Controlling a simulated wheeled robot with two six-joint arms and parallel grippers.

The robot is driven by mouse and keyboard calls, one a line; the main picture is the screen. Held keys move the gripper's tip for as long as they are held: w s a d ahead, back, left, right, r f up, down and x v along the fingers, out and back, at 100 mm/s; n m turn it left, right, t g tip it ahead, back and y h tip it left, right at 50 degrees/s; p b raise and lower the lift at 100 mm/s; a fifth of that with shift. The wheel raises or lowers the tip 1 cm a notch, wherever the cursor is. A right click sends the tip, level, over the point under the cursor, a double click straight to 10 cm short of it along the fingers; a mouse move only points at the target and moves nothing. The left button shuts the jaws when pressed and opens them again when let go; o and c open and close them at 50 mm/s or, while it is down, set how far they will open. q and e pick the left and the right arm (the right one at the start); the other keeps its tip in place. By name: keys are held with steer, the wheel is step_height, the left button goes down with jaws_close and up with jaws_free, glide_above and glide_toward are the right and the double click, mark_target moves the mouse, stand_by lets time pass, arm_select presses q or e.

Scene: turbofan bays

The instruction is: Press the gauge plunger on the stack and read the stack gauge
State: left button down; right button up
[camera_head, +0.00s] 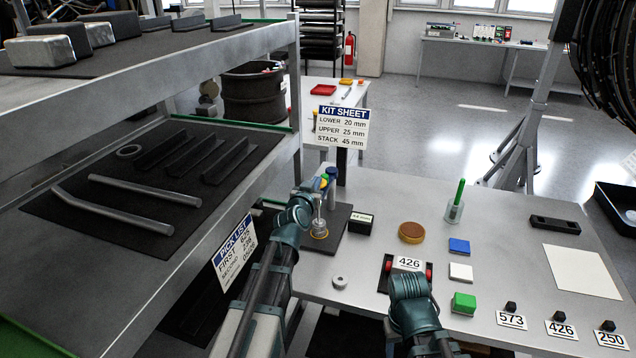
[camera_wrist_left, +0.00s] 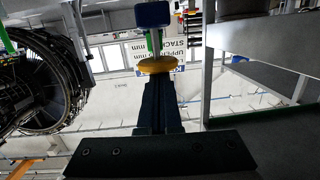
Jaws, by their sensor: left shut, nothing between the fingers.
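A blue-capped plunger (camera_head: 332,172) shows behind my left gripper (camera_head: 312,188). In the left wrist view, the blue cap (camera_wrist_left: 152,14) sits on a silver stem with a yellow disc (camera_wrist_left: 157,66). The shut, empty left fingertips (camera_wrist_left: 158,82) are close to the disc; I cannot tell whether they touch. A small readout (camera_head: 361,218) beside the plate seems to read 44 mm. My right gripper (camera_head: 408,284) is by a block marked 426; its fingers are hidden.
The kit sheet (camera_head: 342,125) reads lower 20, upper 25, stack 45 mm. A shelf rack (camera_head: 250,190) stands close on the left. An amber disc (camera_head: 411,232), blue tile (camera_head: 459,246), green block (camera_head: 464,303) and green-handled holder (camera_head: 455,211) are on the table.

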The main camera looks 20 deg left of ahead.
arm_select(q)
steer(key=shift+s+d+f+m+g+h, duration=0.2)
steer(key=shift+f+g+h, duration=0.1)
steer(key=shift+f, duration=0.4)
steer(key=shift+s+d+f+m+g+h, duration=0.1)
steer(key=shift+s+f+g+h, duration=0.15)
steer(key=shift+f, duration=0.4)
steer(key=shift+t+y, duration=0.35)
steer(key=shift+t, duration=0.1)
steer(key=r+p, duration=0.1)
steer(key=r, duration=0.1)
steer(key=a+r+p, duration=0.1)
steer(key=r+p, duration=0.3)
steer(key=shift+w+a, duration=0.2)
steer(key=shift+w, duration=0.15)
steer(key=s+r+p, duration=0.2)
steer(key=s+r, duration=0.1)
steer(key=s, duration=0.6)
steer(key=shift+s+d, duration=0.2)
steer(key=shift+s, duration=0.05)
